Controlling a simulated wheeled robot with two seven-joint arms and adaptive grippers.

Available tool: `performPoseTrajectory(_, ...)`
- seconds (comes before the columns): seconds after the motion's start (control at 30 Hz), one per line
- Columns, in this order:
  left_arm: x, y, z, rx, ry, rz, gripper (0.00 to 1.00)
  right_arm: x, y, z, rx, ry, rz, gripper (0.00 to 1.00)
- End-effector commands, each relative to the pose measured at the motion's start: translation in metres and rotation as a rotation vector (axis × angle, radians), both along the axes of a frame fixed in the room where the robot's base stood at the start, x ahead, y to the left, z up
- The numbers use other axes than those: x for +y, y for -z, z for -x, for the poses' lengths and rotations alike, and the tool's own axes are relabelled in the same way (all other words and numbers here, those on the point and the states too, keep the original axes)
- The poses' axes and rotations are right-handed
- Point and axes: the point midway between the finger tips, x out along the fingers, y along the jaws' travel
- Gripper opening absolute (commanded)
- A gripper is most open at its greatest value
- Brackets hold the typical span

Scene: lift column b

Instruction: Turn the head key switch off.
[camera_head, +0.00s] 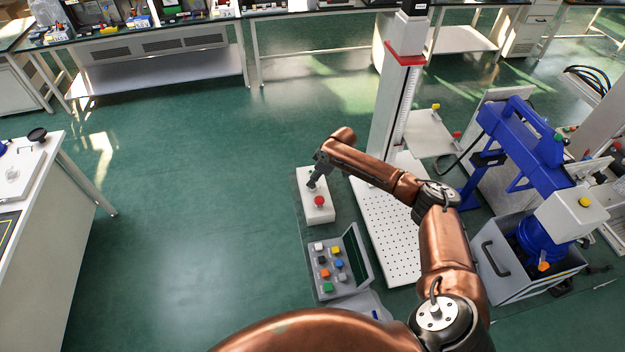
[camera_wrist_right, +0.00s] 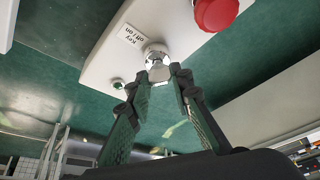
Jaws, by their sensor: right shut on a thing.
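The head key switch (camera_wrist_right: 157,62) is a silvery round knob on a white box, beside a label reading "Key off / on" in the right wrist view. The white box (camera_head: 318,214) also shows in the head view, with a red button (camera_head: 319,201) near its front end. My right gripper (camera_head: 312,186) reaches down onto the far end of the box. In the right wrist view its fingertips (camera_wrist_right: 160,76) are shut on the key switch. The switch itself is hidden behind the gripper in the head view. My left gripper is not in view.
A grey case (camera_head: 347,289) with several coloured buttons lies in front of the box. A perforated white plate (camera_head: 385,232) with a tall white column (camera_head: 392,110) stands to the right. A blue machine (camera_head: 522,135) is farther right. The green floor to the left is clear.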

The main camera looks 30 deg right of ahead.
Motion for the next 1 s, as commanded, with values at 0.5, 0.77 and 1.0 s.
performPoseTrajectory(0.5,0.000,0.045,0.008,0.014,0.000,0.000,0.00,-0.002,0.004,-0.004,-0.002,-0.434,0.000,0.00)
performPoseTrajectory(0.77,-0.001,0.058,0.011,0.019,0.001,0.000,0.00,-0.002,0.002,-0.004,-0.003,-0.554,0.001,0.00)
performPoseTrajectory(1.0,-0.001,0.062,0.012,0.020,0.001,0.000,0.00,-0.003,0.000,-0.004,-0.003,-0.597,0.003,0.00)
